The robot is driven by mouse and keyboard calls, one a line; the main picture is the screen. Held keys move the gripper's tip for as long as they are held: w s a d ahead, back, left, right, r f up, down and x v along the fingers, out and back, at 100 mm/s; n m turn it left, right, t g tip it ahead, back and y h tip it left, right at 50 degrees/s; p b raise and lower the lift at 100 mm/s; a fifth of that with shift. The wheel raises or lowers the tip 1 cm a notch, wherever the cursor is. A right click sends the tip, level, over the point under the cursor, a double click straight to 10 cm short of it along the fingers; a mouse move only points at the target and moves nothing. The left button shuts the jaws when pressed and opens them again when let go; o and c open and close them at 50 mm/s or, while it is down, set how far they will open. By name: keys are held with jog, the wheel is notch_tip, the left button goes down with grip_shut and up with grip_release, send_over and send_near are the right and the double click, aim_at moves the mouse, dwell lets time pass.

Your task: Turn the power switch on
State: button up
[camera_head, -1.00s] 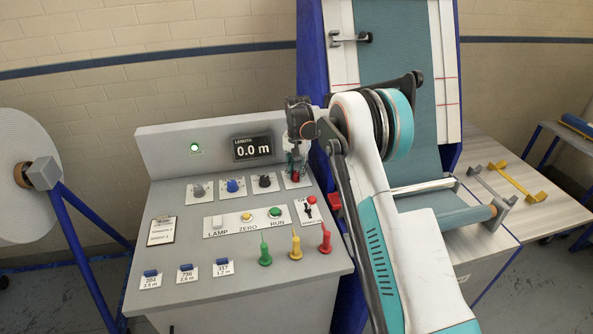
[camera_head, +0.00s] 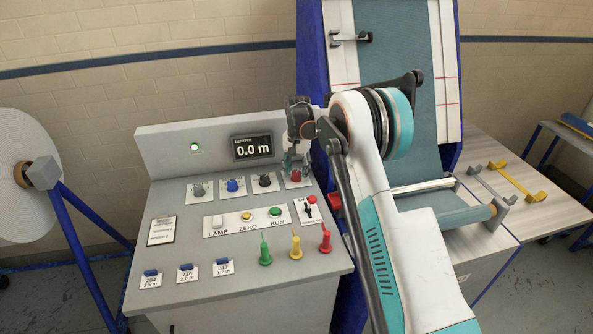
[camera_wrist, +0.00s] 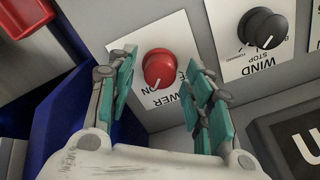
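The power switch is a red round knob on a white label, at the back right of the grey console's top in the head view (camera_head: 296,175). In the wrist view the red knob (camera_wrist: 158,66) lies between my fingers, with "POWER" and "ON" lettering partly visible beside it. Its white pointer mark faces the lower edge of the picture, near the "ON" lettering. My gripper (camera_wrist: 160,78) is open, with one green-padded finger on each side of the knob. Gaps show between the pads and the knob. In the head view my gripper (camera_head: 291,163) is small and partly hidden by its own wrist.
A black WIND knob (camera_wrist: 262,30) sits beside the power knob. A blue knob (camera_head: 232,185) and a grey knob (camera_head: 198,190) continue the row. The display (camera_head: 252,147) reads 0.0 m, and a green lamp (camera_head: 194,147) glows on the back panel.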

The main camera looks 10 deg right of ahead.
aim_at(297, 173)
notch_tip(297, 173, up, 12)
dwell(0.7)
jog(key=shift+d, duration=0.1)
jog(key=s+r+n+t, duration=0.2)
jog(key=s+r, duration=0.6)
jog(key=s, duration=0.3)
jog(key=s+r+n+t, duration=0.1)
jog(key=s+r+n, duration=0.1)
jog(key=s+r, duration=0.7)
jog(key=s+f+n+t, duration=0.1)
jog(key=s+f, duration=0.3)
jog(key=s, duration=0.9)
jog(key=s+f+n+t, duration=0.2)
jog(key=s+f, duration=0.1)
jog(key=s, duration=1)
jog(key=shift+s+f+t, duration=0.3)
jog(key=shift+f+t, duration=0.1)
